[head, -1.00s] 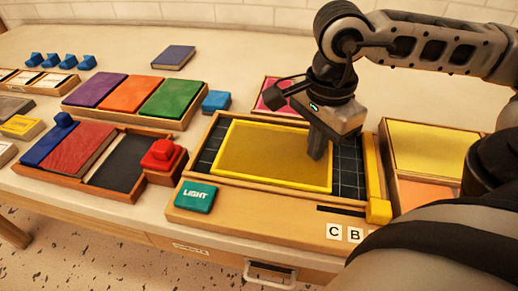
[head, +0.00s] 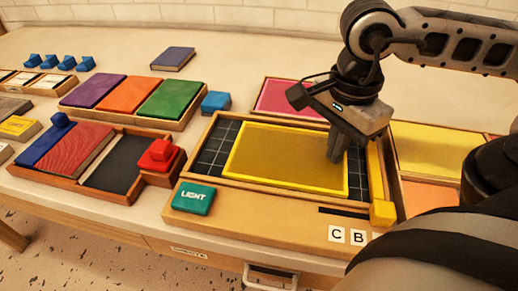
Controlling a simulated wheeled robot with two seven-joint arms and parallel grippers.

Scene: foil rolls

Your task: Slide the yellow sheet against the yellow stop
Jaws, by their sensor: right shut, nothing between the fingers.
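The yellow sheet (head: 285,158), a translucent panel with a bright yellow rim, lies flat in the wooden tray (head: 275,209) over a dark gridded bed. The yellow stop (head: 382,213) is at the tray's right side, with a yellow bar (head: 374,172) running back from it. A narrow strip of dark grid shows between the sheet's right edge and the stop bar. My right gripper (head: 335,160) is shut and empty, its fingertips pointing down on the right part of the sheet. Whether they press on it is hard to see. My left gripper is not in view.
A teal LIGHT button (head: 193,197) sits at the tray's front left. A red knob (head: 160,155) stands left of the tray. A pink panel (head: 290,98) lies behind, and a yellow panel (head: 440,150) lies to the right. The counter behind is largely clear.

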